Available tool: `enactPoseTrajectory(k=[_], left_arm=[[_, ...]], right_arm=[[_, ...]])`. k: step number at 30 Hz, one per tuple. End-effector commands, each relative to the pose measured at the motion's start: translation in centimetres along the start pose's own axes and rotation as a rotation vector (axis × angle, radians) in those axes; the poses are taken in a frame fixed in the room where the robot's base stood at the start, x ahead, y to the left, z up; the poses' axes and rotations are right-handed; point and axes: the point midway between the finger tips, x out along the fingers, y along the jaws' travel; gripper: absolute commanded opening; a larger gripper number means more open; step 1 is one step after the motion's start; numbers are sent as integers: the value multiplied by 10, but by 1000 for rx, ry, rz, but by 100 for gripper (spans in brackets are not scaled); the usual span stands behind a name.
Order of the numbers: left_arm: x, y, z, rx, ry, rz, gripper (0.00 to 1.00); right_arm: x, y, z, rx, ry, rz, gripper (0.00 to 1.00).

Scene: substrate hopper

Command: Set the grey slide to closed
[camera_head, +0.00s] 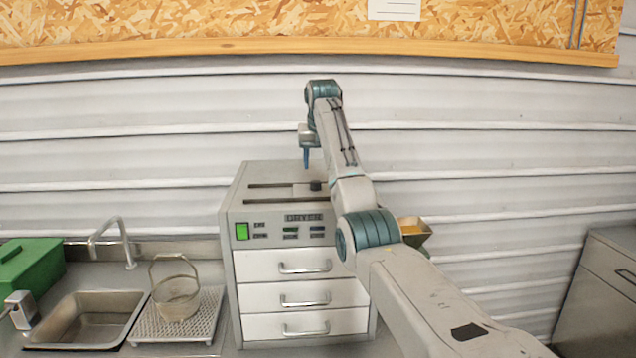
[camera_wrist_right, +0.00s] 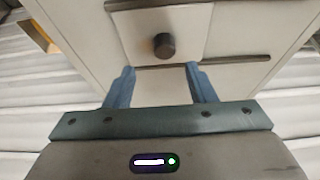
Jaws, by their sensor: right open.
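The grey slide (camera_head: 302,190) is a flat plate with a dark round knob (camera_head: 316,185), set between two dark slots on top of the dryer box (camera_head: 262,175). In the right wrist view the slide (camera_wrist_right: 190,30) and its knob (camera_wrist_right: 164,46) lie just beyond my fingertips, roughly centred between them. My right gripper (camera_head: 306,160) points down above the box top, a little left of the knob in the head view. In the wrist view its blue fingers (camera_wrist_right: 158,70) are apart with nothing between them. My left gripper is not recognisable in view.
A hopper with yellow contents (camera_head: 412,230) is partly behind my right arm. At left are a sink (camera_head: 85,318), a wire basket (camera_head: 177,295) and a green box (camera_head: 30,268).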

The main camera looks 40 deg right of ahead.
Motion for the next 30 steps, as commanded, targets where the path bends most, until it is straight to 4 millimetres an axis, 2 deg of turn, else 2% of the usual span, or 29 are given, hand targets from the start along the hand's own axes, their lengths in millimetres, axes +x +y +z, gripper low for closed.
enactPoseTrajectory(k=[2, 9, 30], left_arm=[[10, 0, 1, 0, 0, 0, 54], [16, 0, 1, 0, 1, -1, 54], [16, 0, -3, 0, 6, -2, 54]], right_arm=[[-13, 0, 1, 1, 4, -2, 50], [-38, 1, 0, 0, 1, 0, 50], [-40, 1, 0, 1, 0, 0, 50]])
